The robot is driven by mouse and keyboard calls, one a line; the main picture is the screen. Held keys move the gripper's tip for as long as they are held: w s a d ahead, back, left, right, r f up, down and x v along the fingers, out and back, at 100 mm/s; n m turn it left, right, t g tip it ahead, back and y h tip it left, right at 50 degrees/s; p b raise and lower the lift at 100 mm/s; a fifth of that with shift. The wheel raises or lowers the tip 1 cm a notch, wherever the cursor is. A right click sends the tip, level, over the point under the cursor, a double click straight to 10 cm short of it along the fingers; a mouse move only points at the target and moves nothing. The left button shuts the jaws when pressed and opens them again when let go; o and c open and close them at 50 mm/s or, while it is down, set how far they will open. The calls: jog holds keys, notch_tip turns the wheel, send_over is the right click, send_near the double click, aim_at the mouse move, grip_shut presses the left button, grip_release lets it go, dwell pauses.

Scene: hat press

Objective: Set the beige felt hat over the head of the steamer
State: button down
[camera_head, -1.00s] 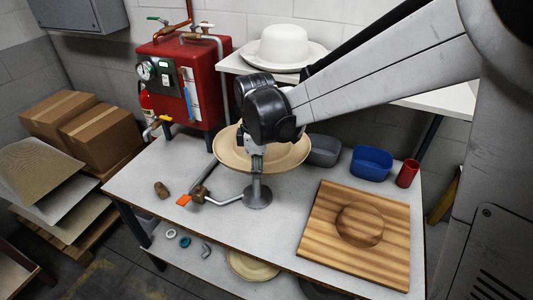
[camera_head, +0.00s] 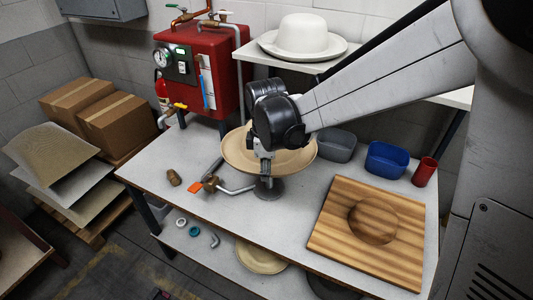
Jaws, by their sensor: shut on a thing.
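The beige felt hat (camera_head: 238,155) is over the steamer on the workbench, with its wide brim showing as a near-level disc. My gripper (camera_head: 266,170) is shut on the near side of its brim. The gripper and wrist cover the hat's middle, so the crown is hidden. The steamer's round grey base (camera_head: 267,190) stands on the bench directly below the hat. Its head is hidden by the hat and gripper, so I cannot tell whether the hat touches it.
A red boiler (camera_head: 200,70) stands behind left. A white hat (camera_head: 302,35) sits on the back shelf. Grey (camera_head: 337,146) and blue (camera_head: 386,160) bins, a red cup (camera_head: 424,172) and a wooden block (camera_head: 345,250) are right. A pipe with an orange handle (camera_head: 195,187) lies left of the steamer.

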notch_tip(320, 180, down, 10)
jog(key=b, duration=0.7)
jog(key=shift+r, duration=0.25)
dwell(0.6)
jog(key=c, duration=1.7)
grip_release()
jog(key=r, duration=1.2)
jog(key=shift+s, duration=0.2)
jog(key=s+d+r+m+t, duration=0.1)
jog(key=s+d+m+t, duration=0.1)
jog(key=s+d+m, duration=0.3)
jog(key=s+d+m+t, duration=0.2)
jog(key=s+d+m, duration=0.4)
jog(key=d, duration=0.3)
jog(key=s+d+r+m+t, duration=0.1)
jog(key=s+d+m+t, duration=0.1)
jog(key=s+d+m, duration=0.4)
jog(key=shift+s+d+r+t, duration=0.3)
jog(key=shift+d+t, duration=0.1)
jog(key=shift+d, duration=0.1)
